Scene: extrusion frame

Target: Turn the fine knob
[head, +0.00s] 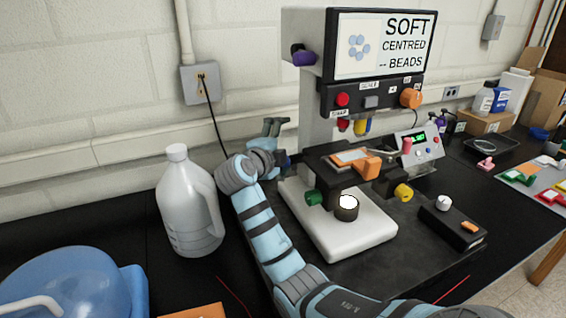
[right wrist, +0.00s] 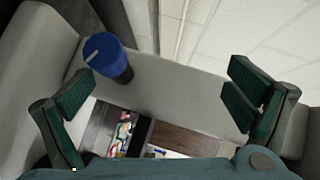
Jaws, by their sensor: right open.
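A blue knob (right wrist: 105,57) with a pale line on its face sticks out of the pale grey stand in the right wrist view. In the head view a small dark blue part (head: 283,159) shows beside my gripper at the stand's left side; it is likely the same knob. No readable label marks the fine knob. My right gripper (head: 273,128) is at the left of the microscope-like instrument (head: 336,228), fingers up. Its fingers (right wrist: 160,95) are wide apart and empty in the wrist view, with the knob beyond them, nearer the left finger. My left gripper is out of view.
The instrument also has a green knob (head: 314,198), a yellow knob (head: 403,193), an orange knob (head: 411,97) and a purple knob (head: 302,56). A white jug (head: 187,205) stands left of my arm. A control box (head: 452,225) lies at the right.

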